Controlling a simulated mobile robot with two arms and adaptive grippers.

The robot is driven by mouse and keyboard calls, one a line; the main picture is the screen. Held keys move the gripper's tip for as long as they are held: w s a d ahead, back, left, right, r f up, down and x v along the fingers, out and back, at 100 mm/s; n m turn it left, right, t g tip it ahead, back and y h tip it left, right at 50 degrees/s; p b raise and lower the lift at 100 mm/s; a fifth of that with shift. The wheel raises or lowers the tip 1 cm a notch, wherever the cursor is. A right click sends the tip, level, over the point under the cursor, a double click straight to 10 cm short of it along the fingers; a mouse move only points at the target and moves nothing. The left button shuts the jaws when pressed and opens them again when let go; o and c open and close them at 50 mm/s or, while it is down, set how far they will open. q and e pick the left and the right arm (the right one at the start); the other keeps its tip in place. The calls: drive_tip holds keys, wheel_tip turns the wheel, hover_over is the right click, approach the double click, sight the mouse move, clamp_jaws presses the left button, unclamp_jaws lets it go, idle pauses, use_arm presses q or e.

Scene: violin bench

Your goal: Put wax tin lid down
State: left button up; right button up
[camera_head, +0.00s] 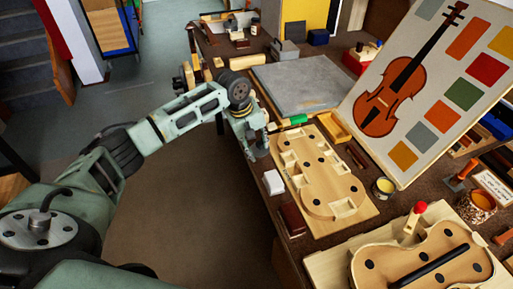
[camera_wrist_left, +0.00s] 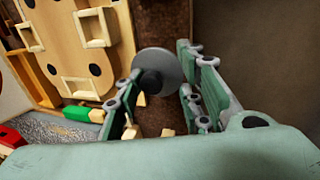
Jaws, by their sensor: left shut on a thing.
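My left gripper (camera_head: 258,150) is over the bench's near edge, beside the violin mould board (camera_head: 350,203). In the left wrist view its fingers (camera_wrist_left: 160,95) are shut on the wax tin lid (camera_wrist_left: 158,66), a round grey disc with a dark spot. The lid is at the fingertips, over dark bench top. I cannot make out the lid in the head view. An open round tin with pale yellow content (camera_head: 384,187) stands right of the mould board, apart from the gripper. My right gripper is out of view.
A white block (camera_head: 273,182) and a dark red block (camera_head: 292,219) lie near the bench edge. A green-handled tool (camera_head: 294,120) lies beyond the gripper, by a grey slab (camera_head: 300,84). A violin body (camera_head: 420,258) lies at front right.

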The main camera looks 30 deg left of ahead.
use_arm(q)
drive_tip(key=shift+f, duration=0.9)
drive_tip(key=shift+f, duration=0.25)
drive_tip(key=shift+f+p, duration=0.3)
drive_tip(key=shift+p, duration=0.05)
drive_tip(key=o, duration=1)
drive_tip(key=shift+r, duration=0.1)
drive_tip(key=shift+w+a+r+b, duration=0.1)
drive_tip(key=shift+r+b, duration=0.25)
drive_tip(key=shift+b, duration=0.05)
drive_tip(key=v, duration=1.2)
drive_tip(key=shift+r, duration=0.2)
